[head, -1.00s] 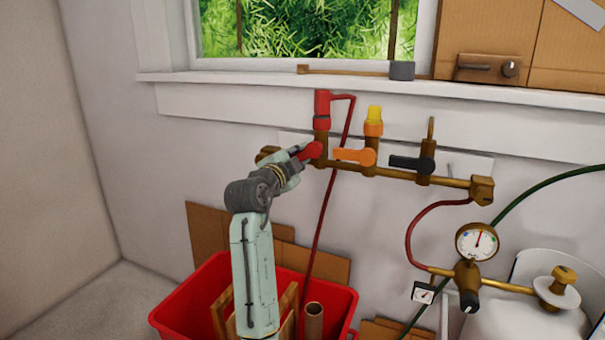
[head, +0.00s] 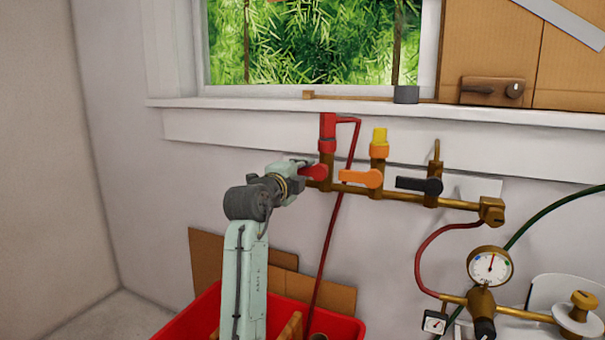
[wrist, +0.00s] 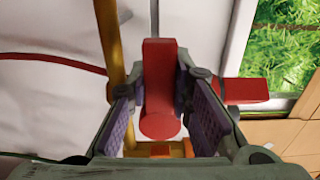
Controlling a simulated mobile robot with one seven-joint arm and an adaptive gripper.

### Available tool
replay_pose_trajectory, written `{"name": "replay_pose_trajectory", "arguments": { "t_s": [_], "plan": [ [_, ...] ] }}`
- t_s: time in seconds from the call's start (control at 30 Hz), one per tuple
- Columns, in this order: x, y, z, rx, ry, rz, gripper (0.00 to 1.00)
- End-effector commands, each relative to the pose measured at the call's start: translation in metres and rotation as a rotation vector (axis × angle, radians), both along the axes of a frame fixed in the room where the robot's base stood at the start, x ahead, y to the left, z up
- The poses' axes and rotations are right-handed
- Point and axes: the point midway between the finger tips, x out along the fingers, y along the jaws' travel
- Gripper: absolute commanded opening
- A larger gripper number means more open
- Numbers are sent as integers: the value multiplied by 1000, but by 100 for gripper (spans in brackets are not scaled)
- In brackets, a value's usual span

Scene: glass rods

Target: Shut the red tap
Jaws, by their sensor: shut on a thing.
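The red tap's handle (head: 315,171) is on the leftmost valve of the brass pipe, below a red fitting (head: 327,130). It sticks out to the left, nearly in line with the pipe. My gripper (head: 302,166) is shut on this handle from the left. In the wrist view the red handle (wrist: 159,80) lies between the two purple finger pads of my gripper (wrist: 161,95). The fingers partly hide the handle in the head view.
An orange handle (head: 361,178) and a black handle (head: 419,185) sit to the right on the same brass pipe (head: 460,204). A red bin (head: 190,322) stands below. A gauge (head: 490,266) is at lower right.

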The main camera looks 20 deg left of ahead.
Motion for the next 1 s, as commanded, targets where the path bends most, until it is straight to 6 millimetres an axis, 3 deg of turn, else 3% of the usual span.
{"name": "replay_pose_trajectory", "arguments": {
  "t_s": [0.37, 0.4, 0.6, 0.7, 1.0],
  "plan": [
    [1, -1, 2, 12, -2, 0, 0],
    [1, -1, 2, 11, -2, 0, 22],
    [0, -1, 1, 9, -2, 0, 36],
    [0, -1, 1, 8, -1, 0, 41],
    [-2, 0, 1, 7, -1, 1, 41]
  ]
}}
